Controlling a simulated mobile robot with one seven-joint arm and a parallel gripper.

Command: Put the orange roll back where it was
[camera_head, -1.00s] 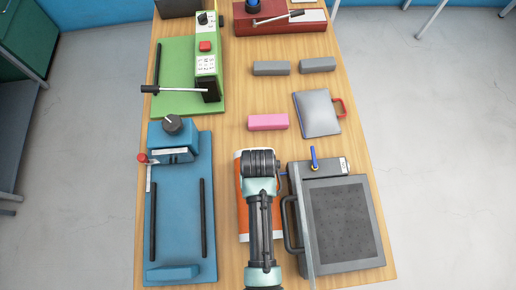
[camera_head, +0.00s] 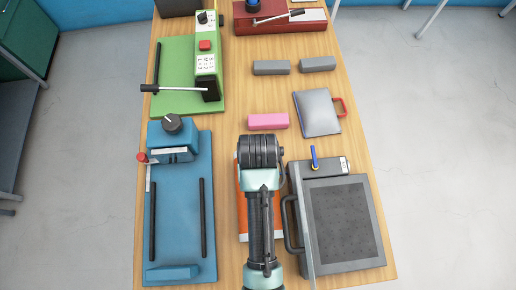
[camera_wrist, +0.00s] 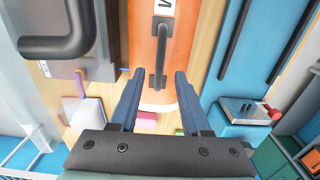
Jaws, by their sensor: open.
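The orange roll (camera_head: 242,212) lies lengthwise on the wooden table, between the blue machine and the grey machine. My arm hides most of it in the head view. In the wrist view the orange roll (camera_wrist: 148,35) has a black handle, a white label and a pale end. My gripper (camera_wrist: 158,75) is open, with its two blue fingers on either side of the black handle. The handle appears between the fingertips; I cannot tell whether they touch the roll. The fingertips are hidden in the head view.
The blue machine (camera_head: 180,225) stands left, and the grey machine (camera_head: 297,255) with a black handle stands close on the right. A pink block (camera_head: 268,121), two grey blocks and a grey plate (camera_head: 317,112) lie farther back. Bare table surrounds the pink block.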

